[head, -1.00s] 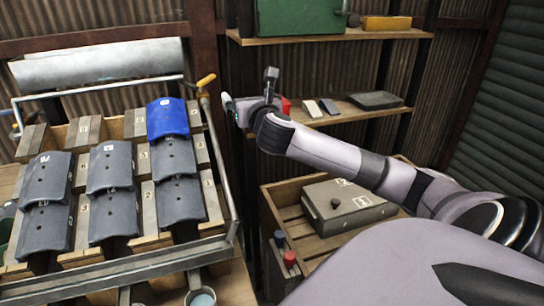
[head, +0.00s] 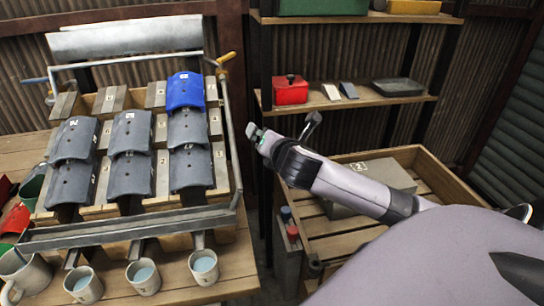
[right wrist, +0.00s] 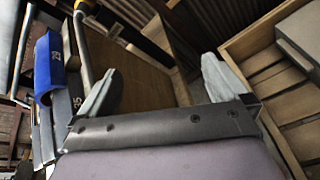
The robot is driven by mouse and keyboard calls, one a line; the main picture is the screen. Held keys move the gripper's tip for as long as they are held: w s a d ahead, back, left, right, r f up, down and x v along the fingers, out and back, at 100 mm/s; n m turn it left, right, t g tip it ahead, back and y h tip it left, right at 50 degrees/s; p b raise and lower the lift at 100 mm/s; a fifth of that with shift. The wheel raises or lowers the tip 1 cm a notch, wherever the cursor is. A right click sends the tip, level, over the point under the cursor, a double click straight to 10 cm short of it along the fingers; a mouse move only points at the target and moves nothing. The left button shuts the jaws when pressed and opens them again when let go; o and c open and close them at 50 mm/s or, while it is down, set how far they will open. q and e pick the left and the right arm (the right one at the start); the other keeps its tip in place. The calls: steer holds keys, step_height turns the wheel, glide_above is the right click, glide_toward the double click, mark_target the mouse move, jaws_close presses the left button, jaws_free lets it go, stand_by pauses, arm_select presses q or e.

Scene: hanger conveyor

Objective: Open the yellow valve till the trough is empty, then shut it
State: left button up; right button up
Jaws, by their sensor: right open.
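The yellow valve handle (head: 226,57) sits at the back right corner of the tile rack, on the pipe. My left gripper is out of view.
The rack holds several grey tiles (head: 130,131) and one blue tile (head: 185,92). Several mugs (head: 143,277), some with bluish liquid, stand before it. A shelf with a red box (head: 290,90) and a wooden crate (head: 425,165) stand to the right.

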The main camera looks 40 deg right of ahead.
steer(key=shift+s+a+f+m+g+y, duration=0.15)
steer(key=shift+s+a+f+m, duration=0.15)
steer(key=shift+f, duration=0.2)
steer(key=shift+s+a+f+m+g+y, duration=0.1)
steer(key=shift+s+a+f+m+g, duration=0.2)
steer(key=shift+f, duration=0.2)
steer(key=shift+s+a+f+m+g+y, duration=0.1)
steer(key=shift+s+a+f+m+y, duration=0.15)
steer(key=shift+a+f, duration=0.2)
steer(key=s+a+f+m+g+y, duration=0.25)
steer(key=s+a+f+m, duration=0.25)
steer(key=s+m, duration=0.3)
steer(key=s+a+f+m+g+y, duration=0.1)
steer(key=s+a+f+m+g, duration=0.2)
steer(key=s+a+f+m, duration=0.5)
steer(key=s+a+f+m+g+y, duration=0.25)
steer(key=s+m, duration=0.25)
steer(key=s, duration=0.6)
steer(key=w+a+f+n+t+y+p, duration=0.1)
steer(key=w+a+f+t, duration=0.1)
steer(key=w+f+t, duration=0.4)
steer(key=shift+w+a+f+p, duration=0.3)
steer(key=shift+f+p, duration=0.05)
steer(key=shift+f, duration=0.3)
